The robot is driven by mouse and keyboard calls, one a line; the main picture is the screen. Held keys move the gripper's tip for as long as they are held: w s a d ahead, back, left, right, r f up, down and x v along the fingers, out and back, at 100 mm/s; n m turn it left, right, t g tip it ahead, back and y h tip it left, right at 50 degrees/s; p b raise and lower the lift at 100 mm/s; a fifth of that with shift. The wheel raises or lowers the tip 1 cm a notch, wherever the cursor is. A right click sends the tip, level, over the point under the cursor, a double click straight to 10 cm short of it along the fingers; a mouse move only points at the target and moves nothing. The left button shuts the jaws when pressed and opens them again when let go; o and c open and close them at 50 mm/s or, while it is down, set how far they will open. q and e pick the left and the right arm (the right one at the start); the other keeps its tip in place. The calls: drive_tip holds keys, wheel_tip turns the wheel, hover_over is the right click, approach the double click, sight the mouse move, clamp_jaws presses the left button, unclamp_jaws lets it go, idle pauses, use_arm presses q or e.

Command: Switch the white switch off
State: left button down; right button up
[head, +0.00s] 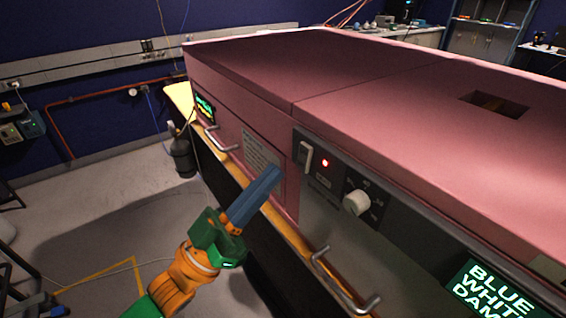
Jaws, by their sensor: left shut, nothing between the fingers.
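The white switch (306,157) is a tall rocker on the dark control panel on the front of the pink foam enclosure (270,95). A small red light (325,162) glows just right of it. My left gripper (274,174) has blue fingers that are shut and empty. They point up and to the right, with the tips a little left of and below the switch in the picture. A gap shows between the tips and the switch. I cannot tell the depth of that gap. My right gripper is not in view.
A white round knob (356,202) is right of the switch. Metal handles (345,285) stick out below the panel, and another handle (221,138) is farther left. A green-lit display (492,292) is at the lower right. Open floor (95,215) lies to the left.

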sight(302, 158)
use_arm(q)
drive_tip(key=shift+w+d+f, duration=0.2)
drive_tip(key=shift+w+d, duration=0.3)
drive_tip(key=shift+d, duration=0.15)
drive_tip(key=shift+w+d+f, duration=0.2)
drive_tip(key=shift+w+d, duration=0.3)
drive_tip(key=shift+d, duration=0.1)
